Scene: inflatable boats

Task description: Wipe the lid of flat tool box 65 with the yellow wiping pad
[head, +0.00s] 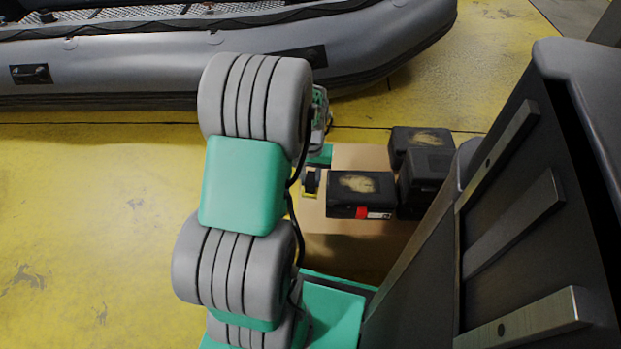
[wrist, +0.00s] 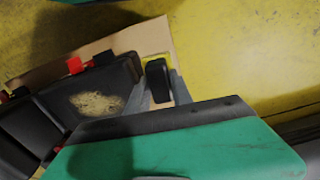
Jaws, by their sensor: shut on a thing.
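My gripper (wrist: 160,88) is shut on the black handle of the wiping pad (wrist: 157,75). In the head view the pad (head: 309,194) shows a thin yellow edge below its dark handle. It is just left of the nearest black flat tool box (head: 345,204), apart from its lid as far as I can tell. That box has a pale dusty smudge on its lid, a red latch and a small label too small to read. It also shows in the wrist view (wrist: 119,78), left of my gripper. A second smudged black box (head: 402,151) is behind it. I cannot tell which is 65.
A third dark box (head: 426,166) stands close at the right. The boxes are on a tan surface (head: 355,245). A large dark upright structure (head: 520,190) with metal strips closes off the right. A grey inflatable boat (head: 150,70) lies behind. Yellow floor at left is clear.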

